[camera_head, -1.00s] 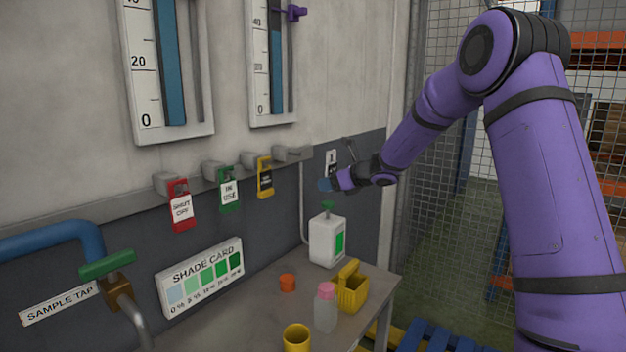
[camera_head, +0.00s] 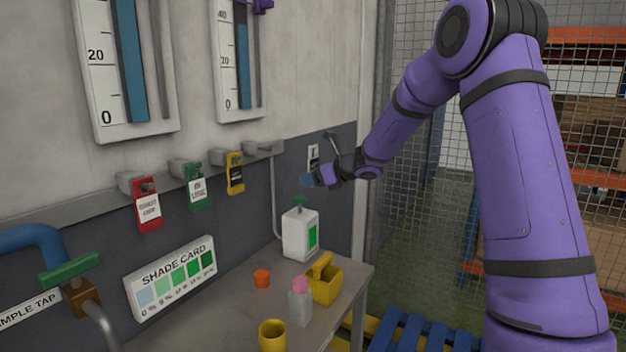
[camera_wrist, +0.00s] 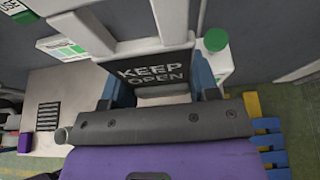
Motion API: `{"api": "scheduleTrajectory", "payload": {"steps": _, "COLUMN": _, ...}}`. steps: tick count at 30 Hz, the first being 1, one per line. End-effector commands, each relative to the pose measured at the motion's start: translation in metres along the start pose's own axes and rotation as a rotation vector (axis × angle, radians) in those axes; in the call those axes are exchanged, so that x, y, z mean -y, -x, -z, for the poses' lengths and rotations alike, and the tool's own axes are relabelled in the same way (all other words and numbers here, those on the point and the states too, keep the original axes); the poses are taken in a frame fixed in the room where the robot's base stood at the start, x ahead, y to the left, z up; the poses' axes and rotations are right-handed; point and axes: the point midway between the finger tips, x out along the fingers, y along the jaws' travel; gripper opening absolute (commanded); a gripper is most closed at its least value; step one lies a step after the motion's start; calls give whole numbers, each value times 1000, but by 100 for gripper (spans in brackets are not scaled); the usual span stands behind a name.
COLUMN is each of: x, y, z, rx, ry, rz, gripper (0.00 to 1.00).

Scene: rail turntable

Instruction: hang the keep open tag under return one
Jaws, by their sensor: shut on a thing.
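The keep open tag (camera_wrist: 155,72) shows in the wrist view as a black plate with pale "KEEP OPEN" lettering. It sits between the two blue fingers of my gripper (camera_wrist: 160,85), which is shut on it. In the head view my gripper (camera_head: 309,180) is out at the wall's right end, above the white bottle.
Red (camera_head: 147,203), green (camera_head: 195,188) and yellow (camera_head: 235,174) tags hang along the wall rail. Below, the bench holds a white dispenser bottle (camera_head: 299,234), a yellow caddy (camera_head: 324,282), a pink-capped bottle (camera_head: 300,302) and a yellow cup (camera_head: 272,337). Mesh fencing (camera_head: 405,100) stands at right.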

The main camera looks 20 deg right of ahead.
Motion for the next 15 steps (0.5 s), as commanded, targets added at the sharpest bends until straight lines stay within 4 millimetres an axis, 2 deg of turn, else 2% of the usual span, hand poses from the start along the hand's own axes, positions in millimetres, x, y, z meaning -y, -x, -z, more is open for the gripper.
{"api": "scheduleTrajectory", "payload": {"steps": 15, "x": 0, "y": 13, "z": 1, "rx": 0, "ry": 0, "rz": 1, "gripper": 32}}
